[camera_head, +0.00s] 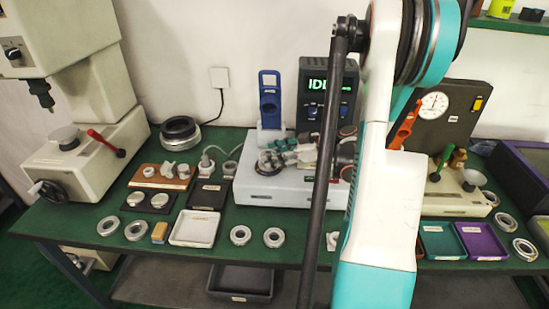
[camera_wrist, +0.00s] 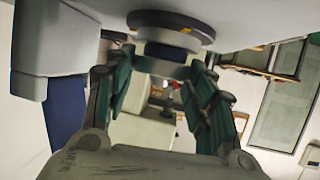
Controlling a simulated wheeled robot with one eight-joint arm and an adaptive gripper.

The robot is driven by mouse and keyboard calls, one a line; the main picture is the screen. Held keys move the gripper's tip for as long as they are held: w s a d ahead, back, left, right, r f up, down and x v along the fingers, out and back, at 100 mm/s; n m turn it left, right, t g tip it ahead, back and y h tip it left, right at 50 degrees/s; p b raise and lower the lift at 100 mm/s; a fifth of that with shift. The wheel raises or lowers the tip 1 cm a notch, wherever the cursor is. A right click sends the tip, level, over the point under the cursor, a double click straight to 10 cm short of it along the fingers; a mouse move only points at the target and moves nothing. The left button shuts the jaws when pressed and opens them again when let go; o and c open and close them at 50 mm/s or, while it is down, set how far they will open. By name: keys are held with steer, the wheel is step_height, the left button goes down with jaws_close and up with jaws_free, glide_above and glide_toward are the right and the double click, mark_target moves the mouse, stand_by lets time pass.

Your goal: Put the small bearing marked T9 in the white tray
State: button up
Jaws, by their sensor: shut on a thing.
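My gripper (camera_head: 280,150) is over the top of the light grey machine (camera_head: 250,190), at its dark round fixture (camera_head: 270,163). In the wrist view my gripper's green fingers (camera_wrist: 160,66) are closed on the sides of a small grey-blue ring (camera_wrist: 165,51), close against the dark disc (camera_wrist: 170,22). I cannot read any T9 mark on it. The white tray (camera_head: 193,242) lies on the green bench, left of and in front of the machine, and looks empty.
Loose bearing rings lie along the front: two at left (camera_head: 122,228), two right of the tray (camera_head: 240,235), more at far right (camera_head: 524,248). A black tray (camera_head: 207,197) is behind the white one. A dark display unit (camera_head: 312,100) and blue holder (camera_head: 270,105) stand behind my gripper.

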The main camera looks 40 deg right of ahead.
steer(key=shift+a+r, duration=0.1)
steer(key=shift+r, duration=0.05)
steer(key=o, duration=1.2)
